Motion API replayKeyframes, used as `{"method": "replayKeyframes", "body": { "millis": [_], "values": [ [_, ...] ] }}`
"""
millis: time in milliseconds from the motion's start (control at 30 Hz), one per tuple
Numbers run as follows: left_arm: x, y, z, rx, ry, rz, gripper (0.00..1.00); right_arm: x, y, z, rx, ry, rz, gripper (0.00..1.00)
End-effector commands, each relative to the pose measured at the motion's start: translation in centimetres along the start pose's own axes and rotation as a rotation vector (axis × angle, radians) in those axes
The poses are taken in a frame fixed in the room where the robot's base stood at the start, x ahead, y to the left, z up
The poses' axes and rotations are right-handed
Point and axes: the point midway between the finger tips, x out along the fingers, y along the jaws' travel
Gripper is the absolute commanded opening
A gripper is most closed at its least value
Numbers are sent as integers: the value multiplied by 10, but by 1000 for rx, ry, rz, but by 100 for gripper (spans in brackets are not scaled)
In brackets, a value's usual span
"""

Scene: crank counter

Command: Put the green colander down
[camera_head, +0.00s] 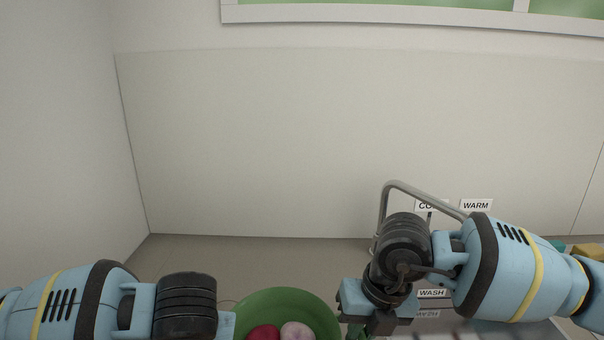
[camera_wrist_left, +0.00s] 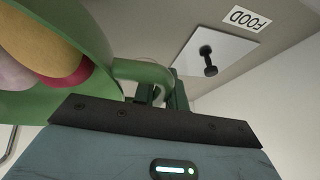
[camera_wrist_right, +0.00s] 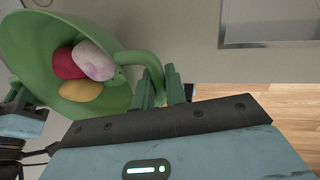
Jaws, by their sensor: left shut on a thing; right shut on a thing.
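The green colander (camera_head: 299,304) is at the bottom centre of the head view, between my two grippers. It holds a red, a pinkish-white and a yellow round item, all seen in the right wrist view (camera_wrist_right: 35,45). My right gripper (camera_wrist_right: 158,88) is shut on one colander handle. My left gripper (camera_wrist_left: 160,92) is shut on the opposite handle. In the head view the left fingertips are out of sight, and the right gripper (camera_head: 366,328) is at the colander's right side. The colander's underside is hidden, so I cannot tell what it touches.
A bent metal tap (camera_head: 394,190) stands behind my right arm, near a WARM label (camera_head: 476,204). A WASH label (camera_head: 432,293) is by the sink area at right. A FOOD label (camera_wrist_left: 246,18) lies near a pale plate with a black knob (camera_wrist_left: 208,60).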

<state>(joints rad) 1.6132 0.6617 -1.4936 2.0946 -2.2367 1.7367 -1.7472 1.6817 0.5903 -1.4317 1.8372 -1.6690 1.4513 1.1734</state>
Motion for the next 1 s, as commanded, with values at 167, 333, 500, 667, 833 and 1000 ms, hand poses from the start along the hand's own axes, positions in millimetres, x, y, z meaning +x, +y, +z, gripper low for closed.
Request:
{"method": "replayKeyframes", "body": {
  "millis": [167, 333, 500, 667, 833, 1000],
  "values": [
    [-1, -1, 1, -1, 2, -1, 0, -1, 0, -2, 0, -3, 0, 0],
    [-1, -1, 1, -1, 2, -1, 0, -1, 0, -2, 0, -3, 0, 0],
    [-2, -1, -3, -2, 3, -1, 0, -3, 0, 2, 2, -4, 0, 0],
    [-2, -1, -12, -2, 3, -1, 0, -7, 1, 10, 1, -5, 0, 0],
    [-4, -1, -23, -2, 3, 0, 0, -13, 1, 20, 2, -4, 0, 0],
    [-5, -2, -34, -2, 3, -1, 0, -18, 2, 30, 1, -4, 0, 0]
  ]
}}
